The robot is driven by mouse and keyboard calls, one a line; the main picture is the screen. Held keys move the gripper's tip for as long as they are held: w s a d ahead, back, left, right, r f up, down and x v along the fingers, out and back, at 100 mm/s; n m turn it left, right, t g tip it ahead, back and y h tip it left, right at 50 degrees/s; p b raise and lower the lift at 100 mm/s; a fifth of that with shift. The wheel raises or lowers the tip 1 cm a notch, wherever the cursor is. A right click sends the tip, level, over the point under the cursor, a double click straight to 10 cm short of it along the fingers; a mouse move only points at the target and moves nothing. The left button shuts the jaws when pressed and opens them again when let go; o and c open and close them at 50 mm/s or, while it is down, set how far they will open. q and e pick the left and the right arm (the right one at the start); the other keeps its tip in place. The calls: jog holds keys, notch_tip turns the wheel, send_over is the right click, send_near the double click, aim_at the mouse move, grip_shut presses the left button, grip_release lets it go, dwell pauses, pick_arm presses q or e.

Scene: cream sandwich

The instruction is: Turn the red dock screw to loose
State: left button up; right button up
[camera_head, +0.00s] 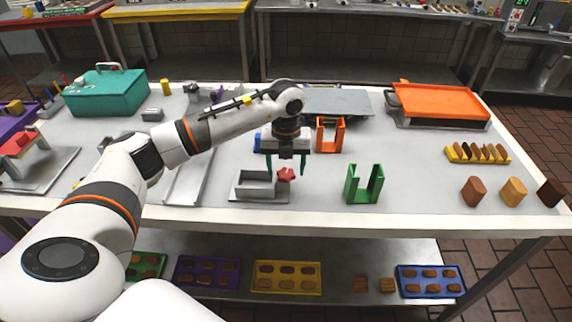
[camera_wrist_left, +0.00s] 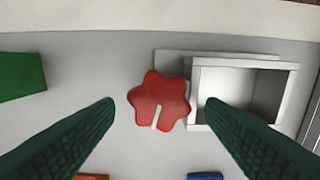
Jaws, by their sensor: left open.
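The red dock screw (camera_head: 286,174) is a small lobed knob at the right side of the grey metal dock (camera_head: 258,190) on the table. In the left wrist view the red screw (camera_wrist_left: 159,101) shows from above, with a pale slot on its lower edge. The open-topped dock (camera_wrist_left: 240,92) stands just to its right. My left gripper (camera_head: 286,172) is open and points down above the screw. Its two dark green fingers (camera_wrist_left: 160,108) lie to either side of the screw, apart from it, with nothing held. My right gripper is not in view.
A green U-shaped holder (camera_head: 364,190) stands right of the dock, and an orange one (camera_head: 330,136) stands behind. An orange tray (camera_head: 440,102) sits at the back right. The table's front edge (camera_head: 300,220) is close to the dock. Bare tabletop lies between dock and green holder.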

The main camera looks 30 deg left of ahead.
aim_at(286, 171)
pick_arm(q)
notch_tip(286, 171, up, 12)
jog(key=b, duration=0.2)
dwell(0.6)
